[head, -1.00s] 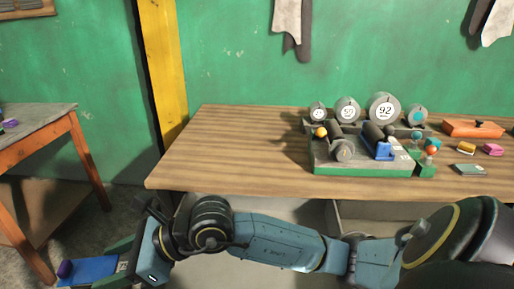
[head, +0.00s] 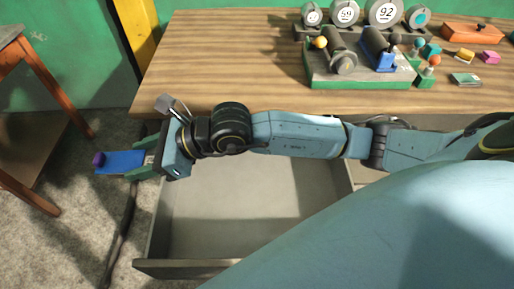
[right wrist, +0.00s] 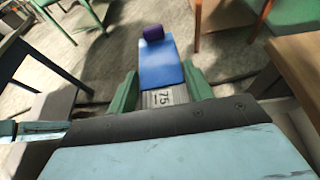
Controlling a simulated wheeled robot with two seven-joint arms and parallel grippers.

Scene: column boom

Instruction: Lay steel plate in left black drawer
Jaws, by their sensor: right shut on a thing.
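My right gripper (head: 147,160) is shut on a blue slab (head: 122,162) with a purple knob at its far end. No held part is plainly bare steel. An open drawer (head: 200,267) with a dark front rim and pale grey floor is below the table. It looks empty, though my right arm hides part of it. The gripper and slab are left of the drawer, outside it. My left gripper is out of view.
The wooden table (head: 220,70) holds a green-edged block (head: 360,85) with cylinders, several round numbered weights (head: 383,14), an orange box (head: 470,33) and a small flat grey-green piece (head: 466,79). Another table (head: 40,70) stands at left. Floor is clear between the tables.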

